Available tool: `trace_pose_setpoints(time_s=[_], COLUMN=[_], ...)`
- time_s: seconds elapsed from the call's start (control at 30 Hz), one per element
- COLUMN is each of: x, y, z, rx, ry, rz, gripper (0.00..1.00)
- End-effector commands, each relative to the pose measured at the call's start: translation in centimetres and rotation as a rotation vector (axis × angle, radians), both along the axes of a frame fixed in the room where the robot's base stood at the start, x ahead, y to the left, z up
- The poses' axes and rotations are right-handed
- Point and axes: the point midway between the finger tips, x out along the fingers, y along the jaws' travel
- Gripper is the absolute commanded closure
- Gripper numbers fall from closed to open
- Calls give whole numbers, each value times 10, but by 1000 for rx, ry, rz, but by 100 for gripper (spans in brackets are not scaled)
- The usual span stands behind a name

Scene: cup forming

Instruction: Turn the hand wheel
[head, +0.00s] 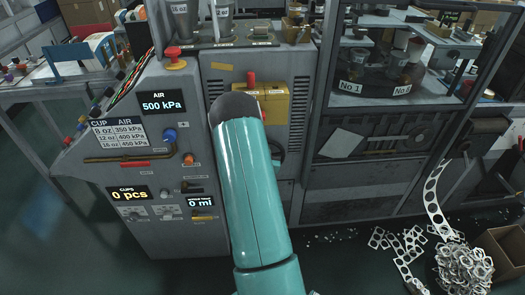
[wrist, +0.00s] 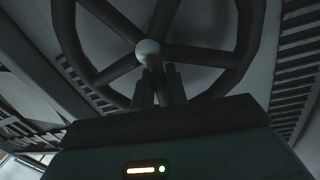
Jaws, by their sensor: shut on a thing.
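The dark hand wheel (wrist: 246,35) fills the upper part of the wrist view, with thick spokes, a round rim and a pale rounded knob in front of its middle. My gripper (wrist: 159,78) is at the lower middle of the wheel, its two fingers close together just below the pale knob. It is shut on part of the wheel; the exact part between the fingers is dark and hard to make out. In the head view my teal arm hides the gripper and most of the wheel; a dark curved piece shows just right of the arm.
The grey machine panel (head: 165,232) stands left of my arm, with an air display reading 500 kPa (head: 163,105) and a cups display reading 0 pcs (head: 129,194). A yellow box (head: 275,104) is behind the arm. Metal scrap (head: 465,268) and a cardboard box (head: 503,248) lie at right.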

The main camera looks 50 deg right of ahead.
Motion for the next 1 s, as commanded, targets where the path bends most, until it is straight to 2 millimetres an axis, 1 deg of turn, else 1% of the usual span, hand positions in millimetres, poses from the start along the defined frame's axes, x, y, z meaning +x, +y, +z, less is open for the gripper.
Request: trace_pose_setpoints(time_s=[0.43,0.8,1.0], x=[-13,-20,-22], y=[-11,-17,-18], z=[-6,-15,-20], rx=[279,507,607], ry=[-319,-578,-691], rz=[-4,-3,-3], gripper=[100,100,100])
